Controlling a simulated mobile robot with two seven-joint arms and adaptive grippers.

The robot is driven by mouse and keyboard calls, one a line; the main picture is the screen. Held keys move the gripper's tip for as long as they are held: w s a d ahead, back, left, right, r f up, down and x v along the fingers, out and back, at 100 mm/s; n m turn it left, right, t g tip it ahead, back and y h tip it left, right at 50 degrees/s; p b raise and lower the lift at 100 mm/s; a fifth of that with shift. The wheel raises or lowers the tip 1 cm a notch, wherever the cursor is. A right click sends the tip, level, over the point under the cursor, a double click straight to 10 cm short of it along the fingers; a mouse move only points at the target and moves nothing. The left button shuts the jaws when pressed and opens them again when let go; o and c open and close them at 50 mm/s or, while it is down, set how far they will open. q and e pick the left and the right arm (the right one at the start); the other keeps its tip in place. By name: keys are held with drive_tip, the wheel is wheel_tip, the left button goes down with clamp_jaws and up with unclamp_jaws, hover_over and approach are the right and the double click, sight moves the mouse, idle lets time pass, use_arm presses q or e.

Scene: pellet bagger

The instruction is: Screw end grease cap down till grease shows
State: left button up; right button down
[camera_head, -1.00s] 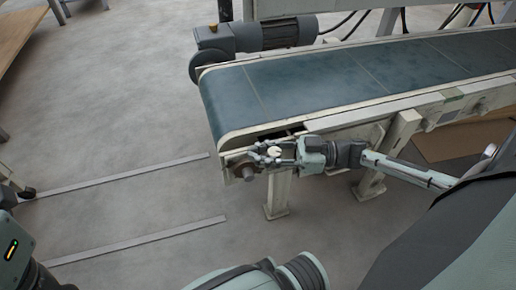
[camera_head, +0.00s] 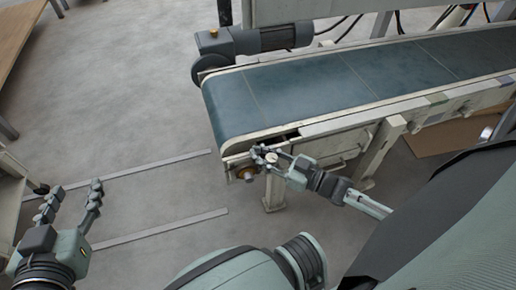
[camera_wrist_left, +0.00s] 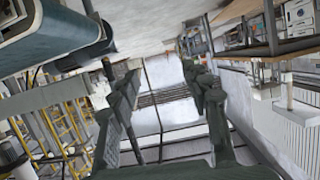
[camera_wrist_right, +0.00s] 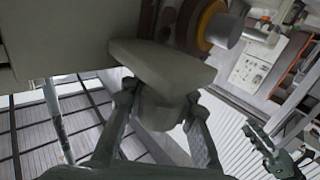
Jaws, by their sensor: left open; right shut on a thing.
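The pale round grease cap (camera_head: 271,157) is at the near end of the conveyor, below the belt corner. My right gripper (camera_head: 262,156) has its fingers around it. In the right wrist view the cap (camera_wrist_right: 163,112) is a grey cup under a bearing housing (camera_wrist_right: 160,62), with a fingertip on each side. I cannot tell the cap's thread gap. My left gripper (camera_head: 73,192) is open and empty over the floor at the left.
The conveyor belt (camera_head: 320,90) runs to the upper right, with a motor (camera_head: 262,38) behind its near end. Its support leg (camera_head: 273,190) stands below the cap. A table edge (camera_head: 15,30) is at the upper left.

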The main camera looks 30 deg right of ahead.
drive_tip(key=m+t+h+p, duration=0.1)
drive_tip(key=m+h, duration=0.1)
drive_tip(key=d+m+t+h+p, duration=0.1)
drive_tip(key=h+p, duration=0.1)
drive_tip(key=h, duration=0.1)
drive_tip(key=shift+w+d+m+h, duration=0.1)
drive_tip(key=shift+w+m+h, duration=0.05)
drive_tip(key=shift+m+h, duration=0.2)
use_arm(q)
drive_tip(key=s+a+f+n+g+y, duration=0.1)
drive_tip(key=s+a+f+g+y, duration=0.4)
drive_tip(key=s+a+f+g, duration=0.4)
drive_tip(key=shift+s+a+f+n, duration=0.4)
drive_tip(key=shift+s+a+f, duration=0.4)
drive_tip(key=shift+s+a, duration=0.9)
use_arm(e)
drive_tip(key=shift+f, duration=0.1)
use_arm(q)
drive_tip(key=shift+w+a, duration=0.15)
use_arm(e)
drive_tip(key=c, duration=1.3)
unclamp_jaws()
drive_tip(key=shift+o, duration=0.2)
